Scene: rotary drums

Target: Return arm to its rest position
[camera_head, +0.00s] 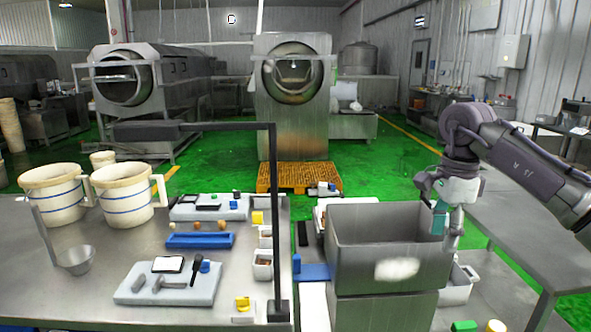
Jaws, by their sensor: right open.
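My right arm (525,165) comes in from the right edge, bent at a purple-grey joint, with its wrist pointing down. My right gripper (447,228) is open, with a teal part showing on it, and hangs at the right rim of a large steel bin (375,222). I cannot tell whether it touches the bin. I see nothing held between its fingers. My left arm and left gripper are not in view.
A steel table (120,250) at left carries two white buckets (123,194), a ladle (76,258), trays of tools and a black frame (276,220). Another steel table (530,235) lies under the right arm. Rotary drums (292,75) stand behind, beyond open green floor (390,165).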

